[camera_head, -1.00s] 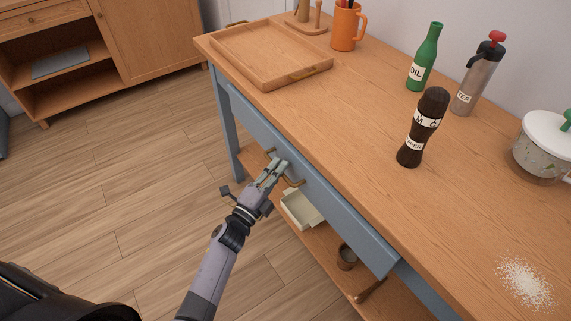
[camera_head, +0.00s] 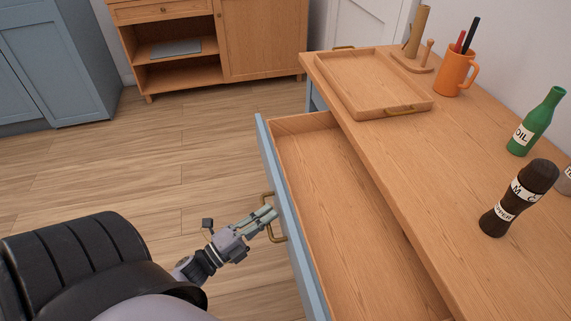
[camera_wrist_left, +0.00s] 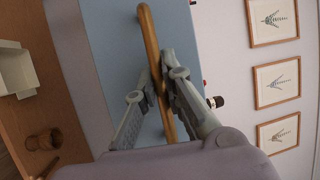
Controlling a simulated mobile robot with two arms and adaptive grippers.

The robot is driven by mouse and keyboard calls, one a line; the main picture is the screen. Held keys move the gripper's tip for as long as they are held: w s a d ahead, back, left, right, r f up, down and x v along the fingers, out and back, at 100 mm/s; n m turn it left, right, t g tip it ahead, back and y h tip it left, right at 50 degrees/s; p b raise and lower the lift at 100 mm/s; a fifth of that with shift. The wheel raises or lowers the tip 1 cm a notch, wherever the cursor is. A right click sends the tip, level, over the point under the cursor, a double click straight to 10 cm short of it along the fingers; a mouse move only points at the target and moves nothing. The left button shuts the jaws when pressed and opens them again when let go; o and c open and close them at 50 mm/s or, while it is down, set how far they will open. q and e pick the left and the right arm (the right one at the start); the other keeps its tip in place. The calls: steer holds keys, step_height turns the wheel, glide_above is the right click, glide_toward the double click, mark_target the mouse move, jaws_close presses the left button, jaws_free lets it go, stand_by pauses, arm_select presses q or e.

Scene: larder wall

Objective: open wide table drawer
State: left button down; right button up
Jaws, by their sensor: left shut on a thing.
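The wide table drawer (camera_head: 345,205) stands pulled well out from under the wooden tabletop, and its bare wooden inside shows empty where visible. Its near end runs out of the head view at the bottom. The drawer has a blue front with a brass bar handle (camera_head: 268,218). My left gripper (camera_head: 268,214) is at the handle, outside the drawer front. In the left wrist view the fingers (camera_wrist_left: 155,90) are closed around the brass handle (camera_wrist_left: 152,50), with the blue front behind it. My right gripper is not in view.
On the table (camera_head: 440,170) are a wooden tray (camera_head: 375,85), an orange mug (camera_head: 455,75) with pens, a green oil bottle (camera_head: 535,122) and a dark pepper mill (camera_head: 515,200). A wooden cabinet (camera_head: 265,40) stands at the back. The floor left of the drawer is clear.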

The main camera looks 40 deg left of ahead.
arm_select(q)
steer(key=shift+s+a+f, duration=0.1)
steer(key=shift+s+a, duration=0.35)
steer(key=shift+s, duration=0.2)
steer(key=c, duration=1.7)
jaws_free()
steer(key=v, duration=1.2)
